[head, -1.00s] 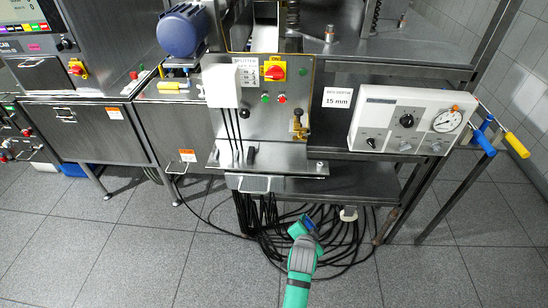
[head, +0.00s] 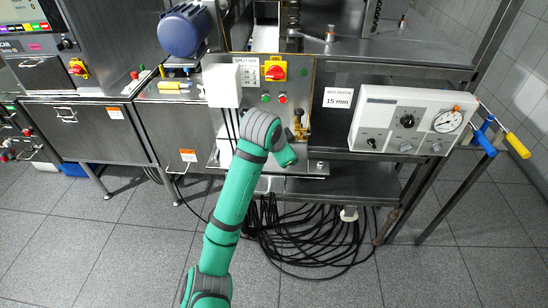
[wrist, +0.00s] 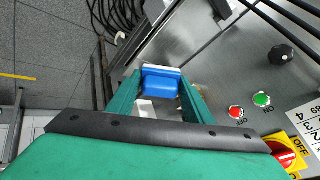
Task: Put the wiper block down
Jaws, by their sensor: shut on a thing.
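The wiper block (wrist: 161,83) is blue with a white strip along its far edge. In the wrist view it sits between the two green fingers of my gripper (wrist: 160,92), which is shut on it. In the head view my gripper (head: 286,157) is in front of the splitter panel (head: 297,113), above the steel ledge (head: 308,171). The block is hidden there behind my arm. I cannot tell how far the block is above the ledge.
Red and green buttons (wrist: 236,112) and a red-yellow switch (wrist: 284,157) are close by on the panel. A brass fitting (head: 299,128) is beside my gripper. Black cables (head: 315,230) lie coiled below. A gauge box (head: 410,120) stands on the right.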

